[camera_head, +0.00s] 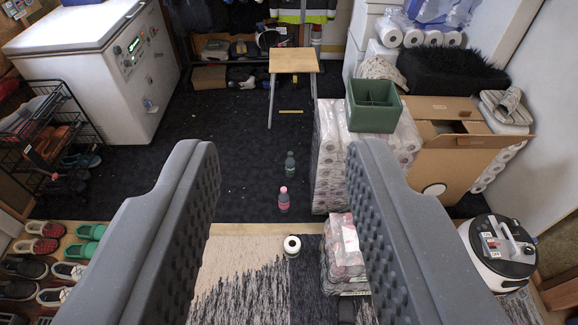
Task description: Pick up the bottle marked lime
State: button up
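Two small bottles stand upright on the dark carpet, seen between the fingers of my gripper (283,160). The farther one is a dark green bottle (290,166). The nearer one is a pink-capped bottle (284,199) with a dark body and a pink label. The writing on both is too small to read, so I cannot tell which is marked lime. My gripper is wide open and empty, its two grey ridged fingers at the left and right. Both bottles are well beyond the fingers and touch neither.
Wrapped rolls (331,150) stand right of the bottles, with a green box (373,104) on top. A wrapped pack (345,252) sits nearer. A small wooden table (293,60) stands behind. Carpet left of the bottles is clear.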

aim_at(290, 163)
jog(key=z, duration=0.1)
jog(key=i, duration=1)
jog(key=u, duration=0.1)
